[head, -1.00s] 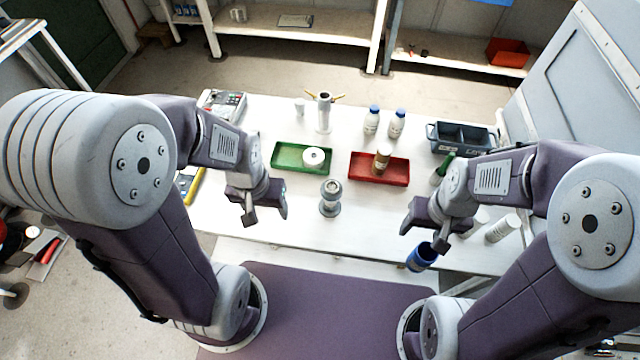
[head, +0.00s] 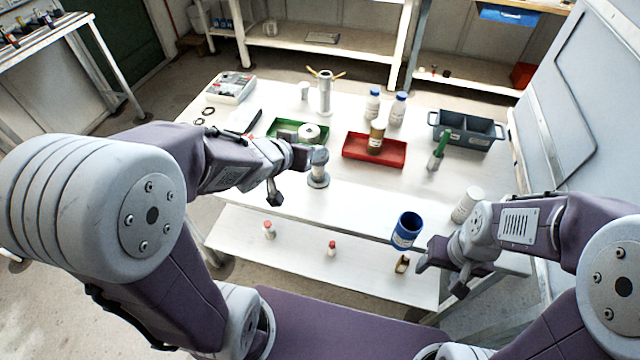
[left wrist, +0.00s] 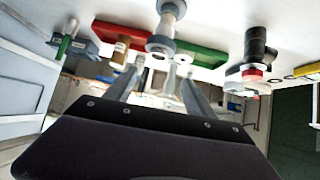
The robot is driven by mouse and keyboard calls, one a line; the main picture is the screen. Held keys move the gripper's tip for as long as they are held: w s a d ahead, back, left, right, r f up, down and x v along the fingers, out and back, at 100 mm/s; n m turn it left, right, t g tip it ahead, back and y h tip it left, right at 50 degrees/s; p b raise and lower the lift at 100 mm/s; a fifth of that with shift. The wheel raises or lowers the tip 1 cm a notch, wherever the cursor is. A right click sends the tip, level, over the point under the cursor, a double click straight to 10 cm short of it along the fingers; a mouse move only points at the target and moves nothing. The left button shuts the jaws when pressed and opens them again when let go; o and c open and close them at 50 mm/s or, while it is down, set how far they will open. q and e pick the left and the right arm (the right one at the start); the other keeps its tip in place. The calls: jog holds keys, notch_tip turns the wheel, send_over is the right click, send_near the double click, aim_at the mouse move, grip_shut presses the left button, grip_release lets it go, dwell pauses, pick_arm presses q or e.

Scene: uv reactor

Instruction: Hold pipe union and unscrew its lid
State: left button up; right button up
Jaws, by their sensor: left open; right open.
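The pipe union (head: 318,168) is a grey, upright, flanged fitting standing on the white table near its front edge. It also shows at the top middle of the left wrist view (left wrist: 165,28). My left gripper (head: 289,177) is open with its fingers close to the left side of the union; in the head view one finger overlaps its edge, and I cannot tell if they touch. My right gripper (head: 441,276) is open and empty, off the table's front right, well away from the union.
Behind the union are a green tray (head: 284,128) with a white round part and a red tray (head: 360,148) with a brown-and-tan jar (head: 376,137). A blue cup (head: 407,231) is near my right gripper. A grey bin (head: 466,131) stands at the back right. Table front is mostly clear.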

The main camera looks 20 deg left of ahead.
aim_at(314, 168)
pick_arm(q)
jog(key=f+t+b, duration=0.1)
jog(key=f+b, duration=0.2)
jog(key=b, duration=0.2)
jog(key=w+f+m+h+b, duration=0.1)
jog(key=f+b, duration=0.3)
jog(key=b, duration=0.1)
jog(key=f+m+t+h+b, duration=0.1)
jog(key=f+b, duration=0.2)
jog(key=b, duration=0.2)
jog(key=shift+w+d+f+t, duration=0.25)
jog(key=shift+d+f+t, duration=0.05)
jog(key=shift+f, duration=0.05)
jog(key=shift+a+f+b, duration=0.15)
jog(key=shift+b, duration=0.35)
jog(key=b+x, duration=0.2)
jog(key=x, duration=0.1)
jog(key=shift+w, duration=0.45)
jog(key=b+x, duration=0.2)
jog(key=x, duration=0.2)
jog(key=shift+w+d, duration=0.25)
jog(key=shift+w, duration=0.4)
jog(key=shift+s, duration=0.1)
grip_shut()
